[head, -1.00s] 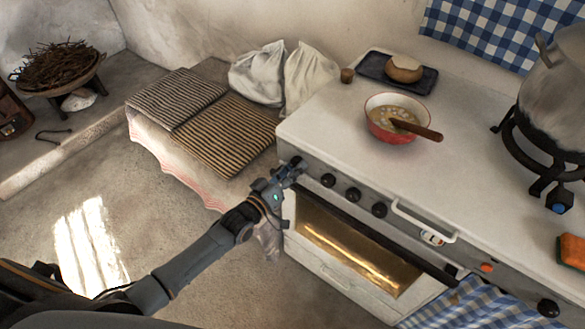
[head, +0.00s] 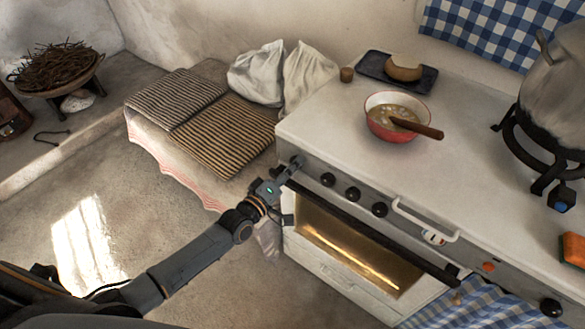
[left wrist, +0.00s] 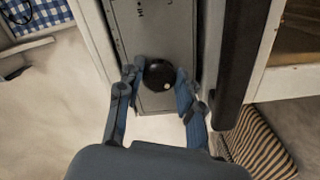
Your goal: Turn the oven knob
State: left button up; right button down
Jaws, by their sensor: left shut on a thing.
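The oven (head: 315,158) is white with a grey front panel, and its black knobs (head: 353,194) sit in a row along that panel. My left gripper (head: 289,167) is at the left end of the panel. In the left wrist view my left gripper (left wrist: 161,88) has its two fingers on either side of a round black knob (left wrist: 158,74) with a pale dot at its lower right, and it is shut on that knob. In the head view the gripper hides this knob. My right gripper is not in view.
A dark bar handle (head: 365,232) runs across the oven door just below the knobs. On the top stand a red bowl (head: 374,127) with a wooden spoon and a large pot (head: 556,95). Striped cushions (head: 225,135) lie on a bench to the left.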

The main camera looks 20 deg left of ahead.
pick_arm(q)
jog(key=o, duration=1.2)
jog(key=shift+c, duration=0.2)
jog(key=v, duration=1.2)
